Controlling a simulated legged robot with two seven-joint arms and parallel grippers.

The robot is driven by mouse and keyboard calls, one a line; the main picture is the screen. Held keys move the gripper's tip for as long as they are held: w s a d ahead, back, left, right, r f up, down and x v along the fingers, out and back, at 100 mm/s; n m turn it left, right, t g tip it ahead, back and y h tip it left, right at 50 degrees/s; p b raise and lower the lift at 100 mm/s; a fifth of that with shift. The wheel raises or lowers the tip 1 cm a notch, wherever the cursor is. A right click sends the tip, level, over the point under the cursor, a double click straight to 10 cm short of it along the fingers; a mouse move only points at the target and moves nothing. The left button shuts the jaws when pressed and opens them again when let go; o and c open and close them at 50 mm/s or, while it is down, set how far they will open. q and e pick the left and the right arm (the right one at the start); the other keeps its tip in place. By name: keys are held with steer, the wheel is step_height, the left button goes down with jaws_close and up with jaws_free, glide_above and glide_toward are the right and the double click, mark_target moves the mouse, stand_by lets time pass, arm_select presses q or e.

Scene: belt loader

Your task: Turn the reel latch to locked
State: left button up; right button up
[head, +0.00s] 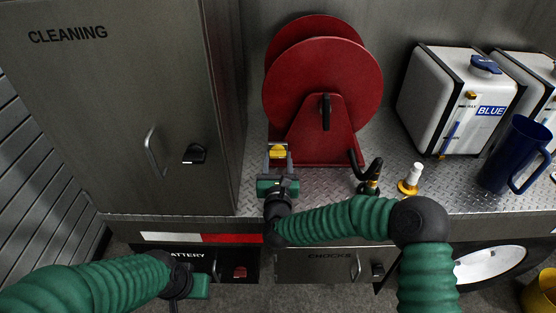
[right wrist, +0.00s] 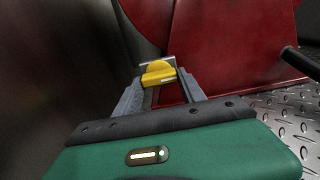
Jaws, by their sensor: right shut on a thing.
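The red reel (head: 322,72) stands on the metal deck, with its red base below. The yellow reel latch (head: 278,152) sits at the lower left of the reel base. My right gripper (head: 277,162) reaches it from the front. In the right wrist view the yellow latch (right wrist: 158,73) is between the two grey fingertips, and the gripper is shut on it. The fingers hide the latch's sides, and I cannot read its locked or unlocked position. My left gripper (head: 200,286) is low at the bottom left, away from the reel; its fingers are not clear.
A grey CLEANING cabinet (head: 120,100) stands close on the left. A black hose nozzle (head: 369,177), a white-and-yellow fitting (head: 411,178), a blue jug (head: 515,155) and a white BLUE container (head: 455,100) stand to the right on the deck.

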steer(key=shift+f+n, duration=0.1)
steer(key=shift+n, duration=0.2)
steer(key=n+b, duration=0.1)
steer(key=n, duration=0.1)
steer(key=shift+n, duration=0.4)
steer(key=n+b, duration=0.1)
steer(key=n, duration=0.4)
steer(key=shift+d, duration=0.1)
steer(key=n+b, duration=0.1)
steer(key=n, duration=0.4)
steer(key=shift+n, duration=0.4)
steer(key=shift+n+b, duration=0.35)
steer(key=shift+n, duration=1.55)
steer(key=shift+s, duration=0.1)
steer(key=o, duration=1.2)
steer(key=shift+o, duration=0.8)
steer(key=shift+r, duration=0.2)
